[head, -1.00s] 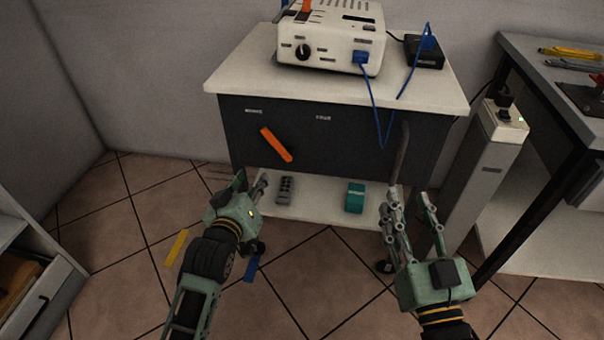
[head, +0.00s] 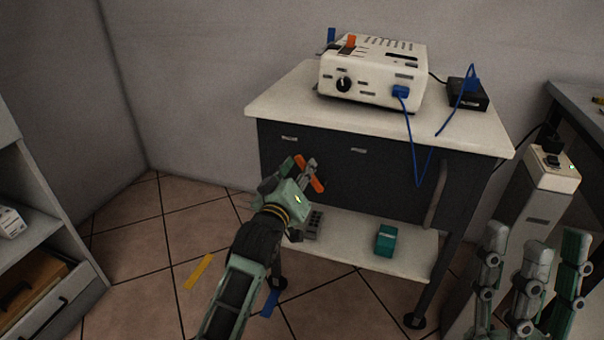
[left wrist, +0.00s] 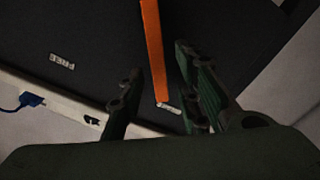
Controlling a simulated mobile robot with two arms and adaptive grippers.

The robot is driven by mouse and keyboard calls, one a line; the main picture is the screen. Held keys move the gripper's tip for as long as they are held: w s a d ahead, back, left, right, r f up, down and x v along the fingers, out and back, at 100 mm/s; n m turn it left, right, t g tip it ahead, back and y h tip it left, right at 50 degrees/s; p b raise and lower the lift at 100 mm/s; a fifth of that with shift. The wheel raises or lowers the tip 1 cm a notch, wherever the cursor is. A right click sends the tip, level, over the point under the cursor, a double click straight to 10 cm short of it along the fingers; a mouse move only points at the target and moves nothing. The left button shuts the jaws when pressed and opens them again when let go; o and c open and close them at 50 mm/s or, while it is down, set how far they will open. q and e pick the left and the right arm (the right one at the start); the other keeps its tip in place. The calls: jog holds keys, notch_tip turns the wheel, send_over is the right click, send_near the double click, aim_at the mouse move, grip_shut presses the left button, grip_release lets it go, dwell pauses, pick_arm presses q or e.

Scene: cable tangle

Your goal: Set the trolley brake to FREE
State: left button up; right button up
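The brake lever is an orange bar (head: 312,178) on the dark front panel of the trolley (head: 400,186). It slants, its upper end toward the left label (head: 289,138); the right label (head: 358,150) reads FREE in the left wrist view (left wrist: 62,61). My left gripper (head: 298,167) is at the lever and partly hides it. In the left wrist view the lever (left wrist: 152,50) shows between the two spread, open fingers (left wrist: 160,88); I cannot tell whether they touch it. My right gripper (head: 532,245) is open and empty at the lower right.
A white device (head: 372,72) with a blue cable and a black box (head: 468,94) stand on the trolley top. A teal box (head: 386,241) is on the lower shelf. A white pillar (head: 540,205) stands at right, near my right gripper. A shelf unit (head: 40,225) is at left.

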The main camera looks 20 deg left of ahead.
pick_arm(q)
jog(key=shift+w, duration=0.2)
jog(key=shift+c, duration=0.4)
grip_shut()
